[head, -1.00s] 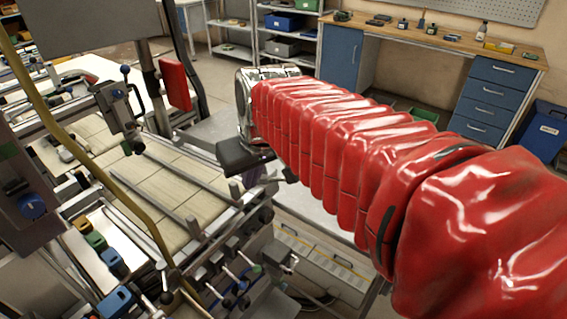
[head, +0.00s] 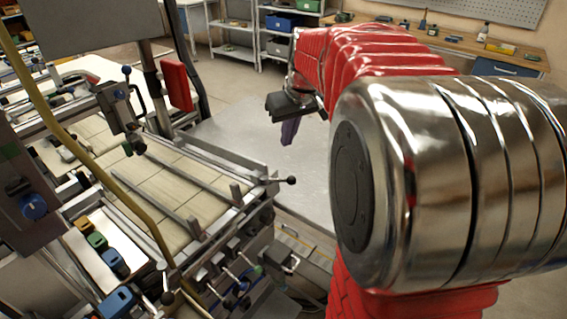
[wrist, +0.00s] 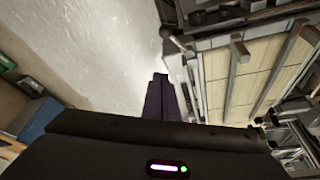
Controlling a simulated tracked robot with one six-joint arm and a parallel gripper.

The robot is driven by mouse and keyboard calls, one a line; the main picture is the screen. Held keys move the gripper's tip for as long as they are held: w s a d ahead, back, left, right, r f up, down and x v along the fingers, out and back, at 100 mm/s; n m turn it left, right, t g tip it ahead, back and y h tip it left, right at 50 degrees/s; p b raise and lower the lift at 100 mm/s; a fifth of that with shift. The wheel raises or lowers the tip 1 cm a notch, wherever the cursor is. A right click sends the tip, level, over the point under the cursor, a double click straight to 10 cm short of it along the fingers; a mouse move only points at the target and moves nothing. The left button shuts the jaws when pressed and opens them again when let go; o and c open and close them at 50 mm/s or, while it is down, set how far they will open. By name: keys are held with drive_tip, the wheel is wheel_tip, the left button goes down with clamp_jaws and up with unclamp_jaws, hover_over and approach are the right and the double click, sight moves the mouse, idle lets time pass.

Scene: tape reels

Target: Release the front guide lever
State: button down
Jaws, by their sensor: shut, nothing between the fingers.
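A short lever with a dark ball knob (head: 290,180) sticks out to the right from the near right corner of the tiled conveyor bed; I take it for the front guide lever. In the wrist view a lever rod (wrist: 176,41) shows at the bed's corner, above the fingertips. My gripper (head: 288,139) has purple fingers, shut and empty, pointing down. It hangs above and behind the knob in the head view, apart from it. In the wrist view my gripper (wrist: 160,77) shows its fingers together, beside the bed's edge.
Two guide rails (head: 205,160) run along the conveyor bed (head: 165,190). Several small levers and knobs (head: 235,285) crowd the machine's near side. A yellow hose (head: 95,150) crosses the left. A pale, clear surface (head: 235,130) lies right of the bed. A workbench (head: 450,45) stands behind.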

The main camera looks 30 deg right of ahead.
wheel_tip(320, 180, down, 10)
drive_tip(key=shift+s, duration=0.25)
idle(1.0)
